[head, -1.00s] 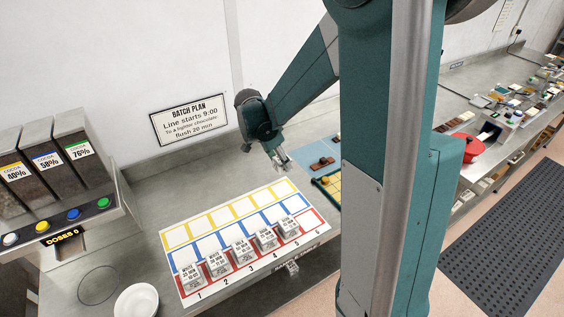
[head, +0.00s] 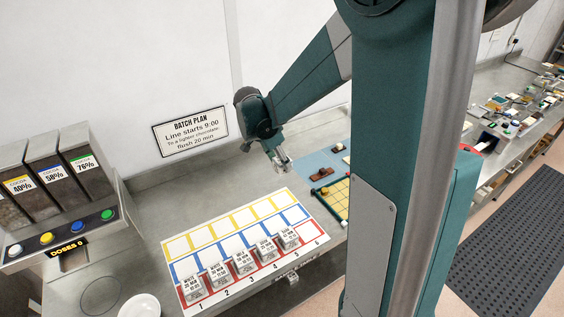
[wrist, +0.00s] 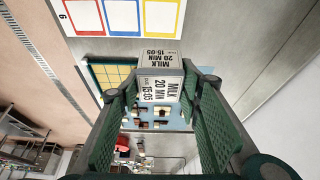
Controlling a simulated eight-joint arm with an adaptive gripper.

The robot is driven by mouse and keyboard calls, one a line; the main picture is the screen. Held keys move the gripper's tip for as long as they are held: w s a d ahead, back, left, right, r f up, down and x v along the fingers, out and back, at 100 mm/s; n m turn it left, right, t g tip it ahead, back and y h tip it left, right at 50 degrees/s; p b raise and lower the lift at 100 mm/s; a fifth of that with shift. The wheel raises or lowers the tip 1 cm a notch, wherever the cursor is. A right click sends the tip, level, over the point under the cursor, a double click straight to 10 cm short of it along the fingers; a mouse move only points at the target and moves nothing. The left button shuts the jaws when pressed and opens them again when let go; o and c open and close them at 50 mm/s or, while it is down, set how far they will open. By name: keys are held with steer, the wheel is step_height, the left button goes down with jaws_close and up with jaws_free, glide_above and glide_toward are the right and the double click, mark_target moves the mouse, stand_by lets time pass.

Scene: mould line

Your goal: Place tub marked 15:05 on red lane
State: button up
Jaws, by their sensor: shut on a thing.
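My gripper (head: 281,164) hangs above the steel counter, just behind the lane board's far right corner. In the wrist view my gripper (wrist: 165,110) is shut on a small tub (wrist: 160,74) labelled MILK 20 MIN 15:05, held between the green pads. In the head view the tub is too small to make out. The lane board (head: 171,268) has yellow, blue and red rows of squares. The red lane (head: 308,232) is nearest the front edge. Several labelled tubs stand on its squares 1 to 5; square 6 is empty. The blue and yellow squares look empty.
A yellow-gridded tray (head: 336,197) and a blue mat (head: 310,165) with brown pieces lie right of the board. A dispenser (head: 50,200) and white bowl (head: 139,306) are at left. A batch plan sign (head: 190,131) is on the wall. Bare counter lies behind the board.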

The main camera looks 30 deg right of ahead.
steer(key=shift+s, duration=0.15)
steer(key=s+f+b, duration=0.2)
steer(key=s+f, duration=0.1)
steer(key=s, duration=0.6)
steer(key=s+f+b, duration=0.1)
steer(key=s+f, duration=0.2)
steer(key=s, duration=0.6)
steer(key=shift+f+b, duration=0.35)
steer(key=shift+f, duration=0.1)
steer(key=shift+f+b, duration=0.4)
steer(key=shift+f, duration=2.45)
steer(key=shift+f, duration=0.1)
steer(key=shift+f+b, duration=0.3)
steer(key=shift+f, duration=1.65)
steer(key=shift+f, duration=0.2)
steer(key=o, duration=1)
steer(key=shift+c, duration=0.2)
